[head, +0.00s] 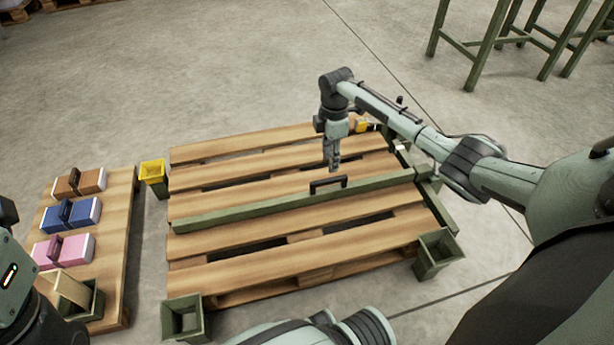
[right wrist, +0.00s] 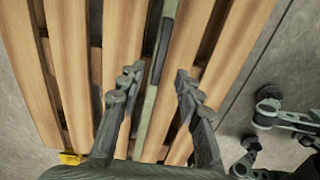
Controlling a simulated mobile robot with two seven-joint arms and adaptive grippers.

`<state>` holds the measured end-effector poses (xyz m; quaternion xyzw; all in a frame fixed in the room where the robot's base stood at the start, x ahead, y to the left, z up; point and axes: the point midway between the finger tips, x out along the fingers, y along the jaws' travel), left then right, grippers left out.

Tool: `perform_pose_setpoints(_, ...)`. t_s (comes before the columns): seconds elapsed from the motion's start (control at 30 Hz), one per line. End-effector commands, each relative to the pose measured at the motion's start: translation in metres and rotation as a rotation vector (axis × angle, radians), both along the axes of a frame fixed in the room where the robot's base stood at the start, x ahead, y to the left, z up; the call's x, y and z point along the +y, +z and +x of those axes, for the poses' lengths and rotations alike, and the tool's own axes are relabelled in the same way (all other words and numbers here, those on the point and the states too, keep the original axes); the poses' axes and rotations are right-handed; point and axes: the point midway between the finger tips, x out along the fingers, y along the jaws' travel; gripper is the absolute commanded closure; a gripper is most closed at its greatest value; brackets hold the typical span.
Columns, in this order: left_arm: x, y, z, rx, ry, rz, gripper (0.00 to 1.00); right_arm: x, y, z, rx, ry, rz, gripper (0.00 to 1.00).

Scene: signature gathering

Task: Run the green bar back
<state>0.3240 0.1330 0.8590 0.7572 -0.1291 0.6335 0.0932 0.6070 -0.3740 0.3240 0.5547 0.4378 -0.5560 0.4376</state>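The green bar (head: 255,209) lies across the slatted wooden pallet (head: 250,268), with a black handle (head: 328,184) standing up on it. My right gripper (head: 333,166) points down just above and behind the handle in the head view; I see no contact. In the right wrist view its two fingers (right wrist: 155,88) are spread apart and empty. The bar (right wrist: 148,118) runs between and past them, and the dark handle (right wrist: 162,45) shows beyond the fingertips. My left gripper is out of view.
A small board (head: 117,245) at left carries brown (head: 92,181), blue (head: 85,212) and pink (head: 77,250) blocks. Green-legged stands (head: 495,40) are at upper right. Open floor lies behind.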

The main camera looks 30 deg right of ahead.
Motion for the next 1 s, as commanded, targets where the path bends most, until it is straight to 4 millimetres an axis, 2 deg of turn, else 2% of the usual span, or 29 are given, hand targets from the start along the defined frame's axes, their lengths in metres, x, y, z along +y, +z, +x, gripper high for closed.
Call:
perform_pose_setpoints(0.3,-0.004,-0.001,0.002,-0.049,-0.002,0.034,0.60,0.001,-0.050,-0.001,0.002,0.000,0.001,0.66)
perform_pose_setpoints(0.43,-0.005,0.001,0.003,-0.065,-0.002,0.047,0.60,0.001,-0.066,0.000,0.001,0.000,0.001,0.66)
perform_pose_setpoints(0.6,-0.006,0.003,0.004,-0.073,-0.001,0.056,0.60,0.001,-0.074,0.000,-0.001,0.000,0.001,0.66)
perform_pose_setpoints(0.83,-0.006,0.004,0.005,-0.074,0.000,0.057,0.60,0.001,-0.075,0.000,-0.001,0.000,0.000,0.66)
perform_pose_setpoints(0.87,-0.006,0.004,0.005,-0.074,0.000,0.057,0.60,0.001,-0.075,0.000,-0.001,0.000,0.000,0.67)
perform_pose_setpoints(1.0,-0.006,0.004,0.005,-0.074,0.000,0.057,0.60,0.001,-0.075,0.000,-0.001,0.000,0.000,0.84)
